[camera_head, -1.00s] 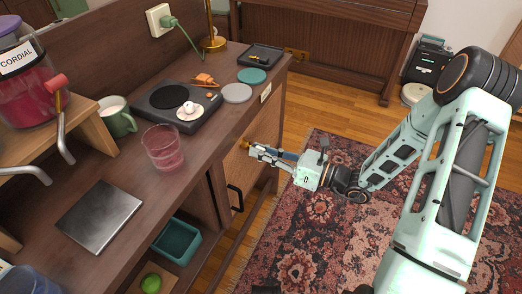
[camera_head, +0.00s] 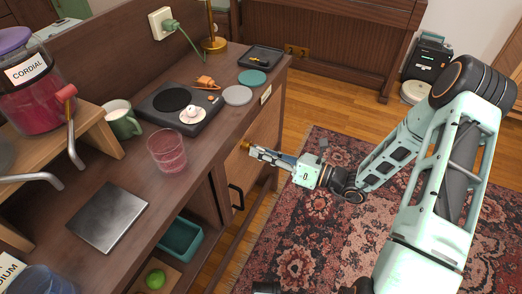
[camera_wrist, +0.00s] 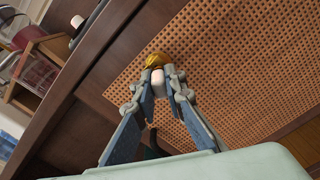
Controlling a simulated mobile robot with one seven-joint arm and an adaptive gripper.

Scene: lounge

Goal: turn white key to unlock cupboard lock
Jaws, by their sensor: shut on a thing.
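The cupboard lock is a brass-coloured piece (camera_wrist: 157,60) on the woven cupboard door (camera_wrist: 225,60). In the head view the brass lock (camera_head: 245,145) shows at the tip of my gripper. The white key (camera_wrist: 156,76) sits at the brass lock, between my fingertips, and only its pale end shows. My gripper (camera_wrist: 156,88) is shut on the white key, pointing at the door. In the head view my gripper (camera_head: 258,153) reaches the door from the right, and the key is too small to make out there.
A black door handle (camera_head: 236,197) is below the lock. The counter above holds a pink glass (camera_head: 167,150), a dark hotplate (camera_head: 178,120) and a metal plate (camera_head: 107,217). A teal bin (camera_head: 180,243) stands in the open shelf. The rug side is clear.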

